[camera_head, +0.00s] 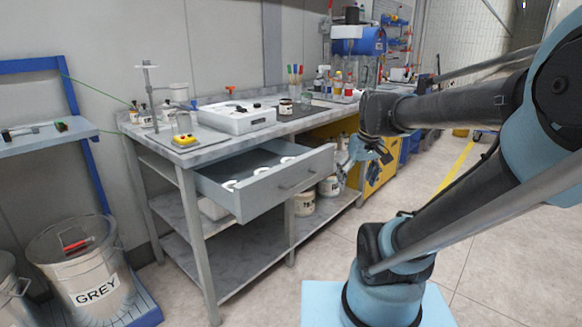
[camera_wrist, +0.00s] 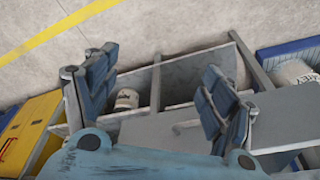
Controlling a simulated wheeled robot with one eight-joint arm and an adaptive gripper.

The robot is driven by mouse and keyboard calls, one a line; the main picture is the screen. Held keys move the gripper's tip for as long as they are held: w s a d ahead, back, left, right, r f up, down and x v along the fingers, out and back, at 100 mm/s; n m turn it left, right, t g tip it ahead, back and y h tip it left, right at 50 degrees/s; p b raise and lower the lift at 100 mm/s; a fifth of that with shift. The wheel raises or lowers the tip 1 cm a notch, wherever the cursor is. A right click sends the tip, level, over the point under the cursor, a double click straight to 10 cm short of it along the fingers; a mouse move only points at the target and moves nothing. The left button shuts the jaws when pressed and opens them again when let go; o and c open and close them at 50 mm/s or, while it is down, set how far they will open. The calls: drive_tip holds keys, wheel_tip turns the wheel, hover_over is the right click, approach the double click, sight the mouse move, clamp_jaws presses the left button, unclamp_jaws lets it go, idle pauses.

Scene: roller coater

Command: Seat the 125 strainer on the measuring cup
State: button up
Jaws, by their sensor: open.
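An open drawer (camera_head: 262,196) under the workbench holds several small white round items; one (camera_head: 229,185) lies near the left end. They may be strainers, but no number such as 125 is readable. A clear cup (camera_head: 306,102) stands on the bench by a dark mat. Another clear vessel (camera_head: 184,122) stands at the bench's left end. I cannot tell which is the measuring cup. My gripper (camera_head: 372,165) hangs right of the drawer, apart from it and below bench-top height. In the wrist view my gripper (camera_wrist: 160,85) has its fingers wide apart with nothing between them.
A white tray-like box (camera_head: 238,117) and several jars and bottles stand on the workbench (camera_head: 200,151). White buckets (camera_head: 304,203) sit on its lower shelf. A bin marked GREY (camera_head: 92,278) stands at left. A yellow cabinet (camera_head: 345,130) is behind my gripper.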

drive_tip(key=w+a+r+n+y, duration=0.1)
drive_tip(key=w+a+r+n, duration=0.15)
drive_tip(key=w+a, duration=0.45)
drive_tip(key=w+a+r+n+y, duration=0.1)
drive_tip(key=w+a+r+n, duration=0.2)
drive_tip(key=w, duration=0.7)
drive_tip(key=w+a+r+n+y, duration=0.15)
drive_tip(key=w+a+r, duration=0.25)
drive_tip(key=w, duration=0.5)
drive_tip(key=shift+h, duration=0.45)
drive_tip(key=x, duration=1.7)
drive_tip(key=shift+w+a, duration=0.3)
drive_tip(key=shift+c, duration=0.5)
clamp_jaws()
